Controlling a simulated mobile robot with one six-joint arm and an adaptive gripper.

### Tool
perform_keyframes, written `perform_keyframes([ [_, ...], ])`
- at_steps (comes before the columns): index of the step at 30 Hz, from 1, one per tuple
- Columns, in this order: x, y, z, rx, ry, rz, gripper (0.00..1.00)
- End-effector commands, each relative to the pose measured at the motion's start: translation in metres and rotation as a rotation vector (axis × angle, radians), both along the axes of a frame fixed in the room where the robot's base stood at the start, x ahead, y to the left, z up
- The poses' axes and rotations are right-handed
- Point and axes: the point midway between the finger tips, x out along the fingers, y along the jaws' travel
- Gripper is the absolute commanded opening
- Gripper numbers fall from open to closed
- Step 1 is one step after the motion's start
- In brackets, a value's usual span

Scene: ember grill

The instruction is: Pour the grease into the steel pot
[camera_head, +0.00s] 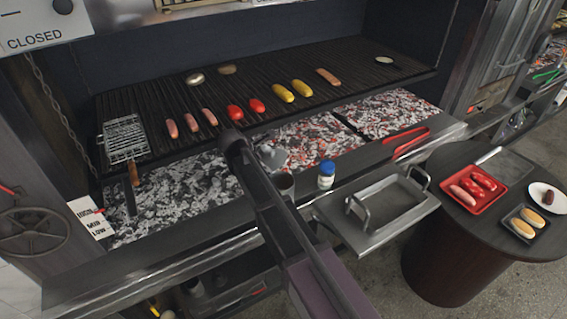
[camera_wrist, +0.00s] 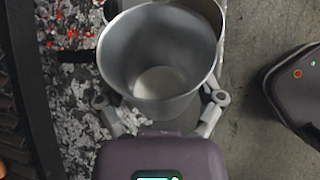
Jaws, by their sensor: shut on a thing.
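My gripper shows in the wrist view (camera_wrist: 161,112), with its grey fingers on both sides of a round, open steel pot (camera_wrist: 122,50) and shut on it. I look down into the pot, and a pale round patch shows at its bottom; I cannot tell whether this is grease or bare metal. In the head view my arm hides much of the gripper, and a small grey vessel (camera_head: 284,184), probably this pot, shows beside the arm at the front ledge. A rectangular steel pan with two upright handles (camera_head: 368,238) sits to the right, its floor looking bare grey.
The grill grate (camera_head: 330,62) behind holds sausages, peppers and corn-like pieces. Glowing coals (camera_head: 300,145) lie below it. A white bottle with a blue cap (camera_head: 326,175) and red tongs (camera_head: 411,142) are near the ledge. A round side table (camera_head: 440,222) holds food trays.

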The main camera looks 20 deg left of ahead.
Motion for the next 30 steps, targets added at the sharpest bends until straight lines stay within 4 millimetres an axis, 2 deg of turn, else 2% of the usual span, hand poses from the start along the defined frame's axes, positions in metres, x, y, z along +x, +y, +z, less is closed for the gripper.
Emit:
perform_keyframes([
  [3, -0.003, 0.005, -0.007, -0.045, -0.030, 0.001, 0.34],
  [30, -0.017, 0.025, -0.024, -0.337, -0.237, -0.001, 0.34],
])
